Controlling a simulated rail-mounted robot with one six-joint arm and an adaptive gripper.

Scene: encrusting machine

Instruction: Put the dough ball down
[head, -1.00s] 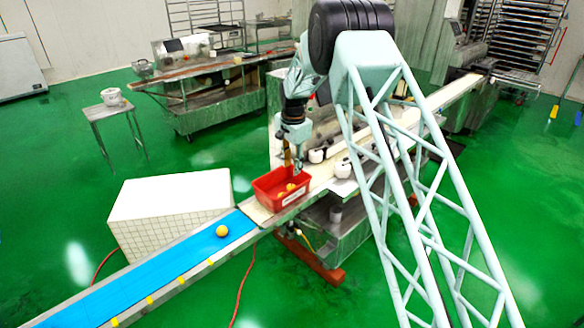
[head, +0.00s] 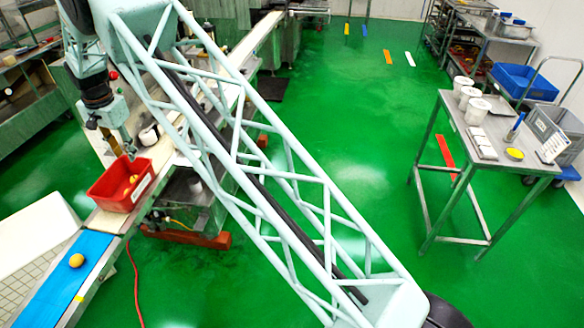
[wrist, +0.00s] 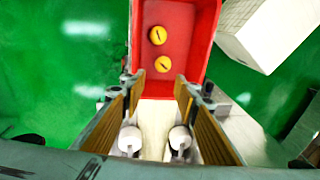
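My gripper (wrist: 159,95) is open in the wrist view, its two fingers apart with nothing between them. Each has a dark mark on top. In the head view my gripper (head: 122,148) hangs just above the far edge of the red bin (head: 112,200), where the balls show partly. Another orange ball (head: 76,260) rests alone on the blue belt (head: 50,297).
A metal table (head: 480,120) with white containers stands at the right, with a blue crate (head: 527,86) behind it. A white conveyor (head: 243,50) runs on behind the bin. A white block (head: 35,232) flanks the blue belt. Open green floor lies between machine and table.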

